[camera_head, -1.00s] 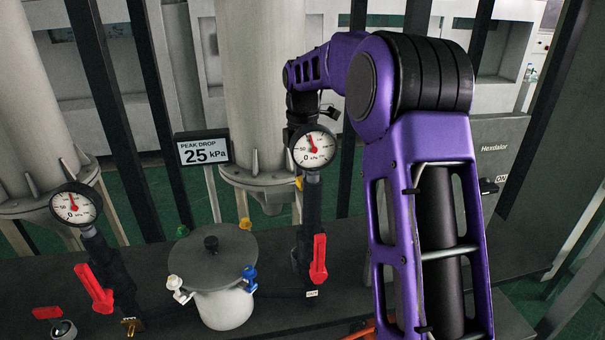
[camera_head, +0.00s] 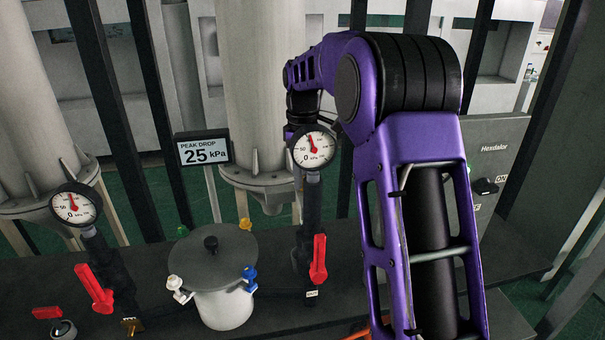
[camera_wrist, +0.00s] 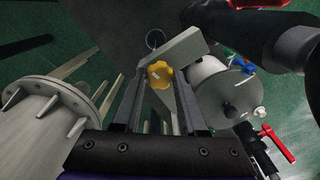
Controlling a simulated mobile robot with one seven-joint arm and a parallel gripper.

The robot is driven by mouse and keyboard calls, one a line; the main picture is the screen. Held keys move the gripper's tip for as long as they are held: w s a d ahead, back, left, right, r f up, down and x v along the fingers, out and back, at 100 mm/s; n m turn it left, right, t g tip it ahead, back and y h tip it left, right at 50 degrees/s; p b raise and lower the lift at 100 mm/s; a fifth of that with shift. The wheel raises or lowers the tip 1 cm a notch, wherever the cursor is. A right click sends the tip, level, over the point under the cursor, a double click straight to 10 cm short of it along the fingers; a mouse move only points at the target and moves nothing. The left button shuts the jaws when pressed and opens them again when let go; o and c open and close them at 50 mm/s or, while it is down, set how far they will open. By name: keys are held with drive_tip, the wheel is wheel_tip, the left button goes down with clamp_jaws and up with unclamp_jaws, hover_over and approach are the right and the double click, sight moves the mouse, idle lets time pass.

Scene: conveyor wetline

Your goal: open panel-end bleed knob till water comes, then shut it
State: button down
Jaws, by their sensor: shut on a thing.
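A yellow lobed knob (camera_wrist: 160,74), which I take for the panel-end bleed knob, sits between the fingertips of my gripper (camera_wrist: 160,80) in the wrist view. The fingers are shut on it. In the head view the fingers and this knob are hidden behind the right-hand gauge (camera_head: 314,149) and its black pipe. My arm reaches down beside the right pale vessel (camera_head: 262,80), the one nearer the grey control panel (camera_head: 500,150). No running water shows in either view.
A lidded grey pot (camera_head: 222,307) with blue, white and yellow fittings stands on the dark bench. Red-handled valves (camera_head: 318,258) (camera_head: 94,289) and a left gauge (camera_head: 75,206) stand close by. A sign (camera_head: 202,149) reads "PEAK DROP 25 kPa". Dark posts (camera_head: 105,100) rise around the vessels.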

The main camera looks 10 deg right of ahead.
drive_tip(key=shift+m, duration=1.2)
drive_tip(key=shift+c, duration=2.2)
unclamp_jaws()
wheel_tip(320, 180, up, 18)
drive_tip(key=shift+f, duration=0.25)
